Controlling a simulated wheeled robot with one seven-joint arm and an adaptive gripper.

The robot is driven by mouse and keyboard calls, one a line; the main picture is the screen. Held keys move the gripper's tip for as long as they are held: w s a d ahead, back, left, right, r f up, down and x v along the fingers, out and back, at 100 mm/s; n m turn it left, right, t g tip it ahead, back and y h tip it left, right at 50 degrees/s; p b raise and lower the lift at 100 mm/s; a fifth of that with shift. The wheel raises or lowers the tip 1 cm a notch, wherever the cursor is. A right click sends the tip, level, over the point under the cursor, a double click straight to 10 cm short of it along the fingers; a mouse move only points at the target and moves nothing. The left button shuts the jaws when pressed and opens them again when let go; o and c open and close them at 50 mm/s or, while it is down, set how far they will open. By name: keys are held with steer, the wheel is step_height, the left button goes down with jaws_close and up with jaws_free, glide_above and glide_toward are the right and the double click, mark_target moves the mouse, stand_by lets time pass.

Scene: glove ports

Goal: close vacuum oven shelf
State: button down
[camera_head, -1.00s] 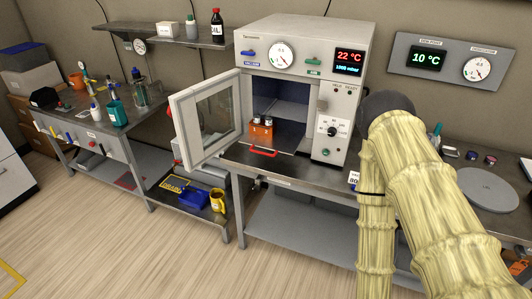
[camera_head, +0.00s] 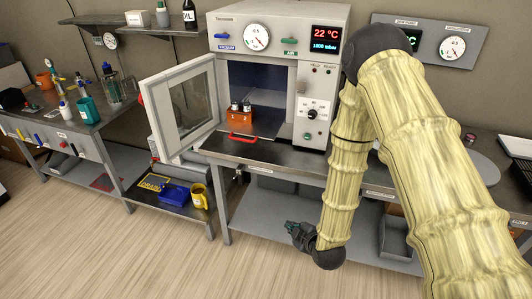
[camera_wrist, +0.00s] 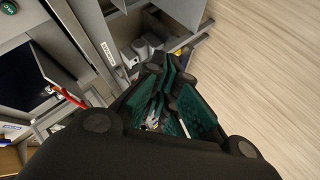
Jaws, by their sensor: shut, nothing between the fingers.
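The vacuum oven (camera_head: 312,92) stands on the bench with its windowed door (camera_head: 182,108) swung open to the left. Its shelf (camera_head: 264,130) lies low in the opening, with a red handle (camera_head: 242,138) at the front edge, near the oven's front. How far the shelf sticks out is hard to tell. An orange rack (camera_head: 238,116) with small bottles stands on it. My gripper (camera_head: 292,229) is shut and empty, below the bench top and in front of it, apart from the handle. In the wrist view its dark green fingers (camera_wrist: 160,98) show, with the red handle (camera_wrist: 68,97) to the left.
The bench edge (camera_head: 270,168) lies between my gripper and the oven. The open door blocks the left side. A blue bin (camera_head: 174,195) and yellow mug (camera_head: 199,195) sit on the lower shelf at left. The floor in front is free.

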steer(key=w+a+r+n+t+y+b, duration=0.25)
steer(key=w+r+n, duration=0.25)
steer(key=w+r, duration=0.25)
steer(key=w+a+r+n+t+y+b, duration=0.1)
steer(key=w+a+r+n+t, duration=0.25)
steer(key=w+r, duration=0.35)
steer(key=w+a+r+p, duration=0.1)
steer(key=w+p, duration=0.3)
steer(key=w, duration=0.8)
steer(key=shift+n, duration=0.25)
